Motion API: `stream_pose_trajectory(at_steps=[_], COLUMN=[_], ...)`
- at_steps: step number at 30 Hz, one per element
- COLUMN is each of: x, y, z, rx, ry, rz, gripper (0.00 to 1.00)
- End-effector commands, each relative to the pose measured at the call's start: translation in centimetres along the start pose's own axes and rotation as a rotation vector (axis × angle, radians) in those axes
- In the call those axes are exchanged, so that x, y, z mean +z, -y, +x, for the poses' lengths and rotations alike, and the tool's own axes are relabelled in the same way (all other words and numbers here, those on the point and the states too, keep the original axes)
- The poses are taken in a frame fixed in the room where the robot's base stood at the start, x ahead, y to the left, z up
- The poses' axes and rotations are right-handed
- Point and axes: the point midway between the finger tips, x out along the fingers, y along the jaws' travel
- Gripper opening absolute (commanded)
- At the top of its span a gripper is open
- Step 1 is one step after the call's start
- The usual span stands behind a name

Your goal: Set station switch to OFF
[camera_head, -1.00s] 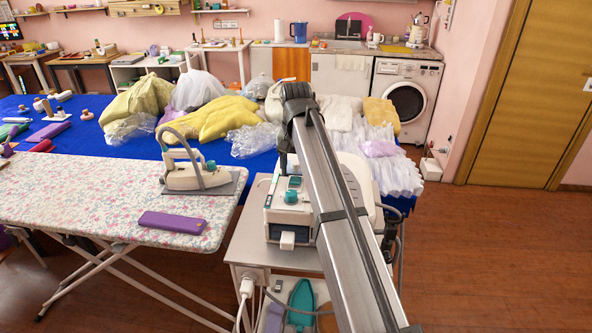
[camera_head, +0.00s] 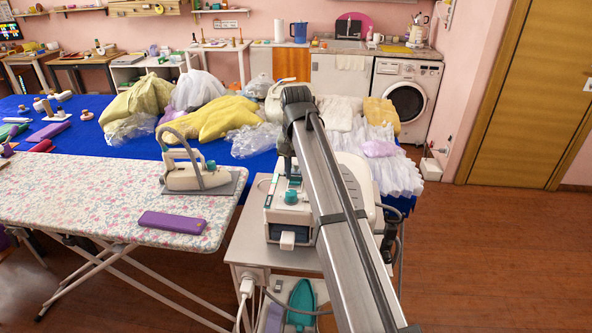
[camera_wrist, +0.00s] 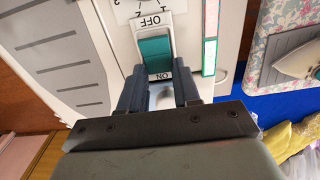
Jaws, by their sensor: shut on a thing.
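The station (camera_head: 278,217) is a white unit on a small grey cart, partly hidden by my arm. Its teal rocker switch (camera_wrist: 155,55) shows in the wrist view, with OFF printed at one end and ON at the other, both upside down there. I cannot tell which way the rocker is pressed. My gripper (camera_wrist: 158,88) has its dark fingers on either side of the switch at the ON end, shut on it. In the head view my gripper (camera_head: 288,172) is down at the station's top, mostly hidden by the arm.
A teal knob (camera_head: 291,197) sits on the station near the switch. An iron (camera_head: 195,172) rests on the floral ironing board (camera_head: 95,195) at left, near a purple case (camera_head: 172,222). Garments and plastic bags cover the blue table (camera_head: 262,160) behind.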

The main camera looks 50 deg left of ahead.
Motion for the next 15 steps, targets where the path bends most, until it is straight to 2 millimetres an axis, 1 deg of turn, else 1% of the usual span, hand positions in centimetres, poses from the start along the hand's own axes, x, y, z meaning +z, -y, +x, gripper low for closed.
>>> stream_pose_trajectory(at_steps=[4,7,15], x=[0.1,0.4,1.5], y=[0.0,-0.1,-0.1], z=[0.0,0.0,-0.2], rx=[0.000,0.000,0.000], ry=[-0.004,-0.038,-0.267], rz=[0.000,0.000,0.000], gripper=[0.01,0.01,0.01])
